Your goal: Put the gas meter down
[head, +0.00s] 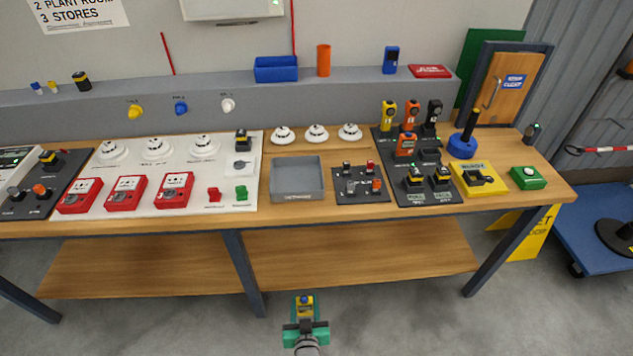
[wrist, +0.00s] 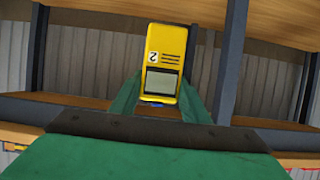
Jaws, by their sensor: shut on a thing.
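My gripper (head: 305,322) is shut on a yellow gas meter (head: 305,309), in front of the workbench at the bottom of the head view. The meter also shows in the wrist view (wrist: 162,60), between the green fingers, with a grey screen, dark text lines and a "2" label. It is held clear of any surface. On the bench, a black tray board (head: 383,160) holds another yellow meter (head: 388,115), an orange one (head: 410,112) and a black one (head: 433,112) at its back. A further orange meter (head: 404,146) sits in front of them.
An empty grey tray (head: 297,198) stands mid-bench, beside a small board of knobs (head: 360,186). A yellow block (head: 479,180) and a green button box (head: 527,178) are at the right. Red call points (head: 127,191) and white detectors fill the left. Bare wood shows along the front edge.

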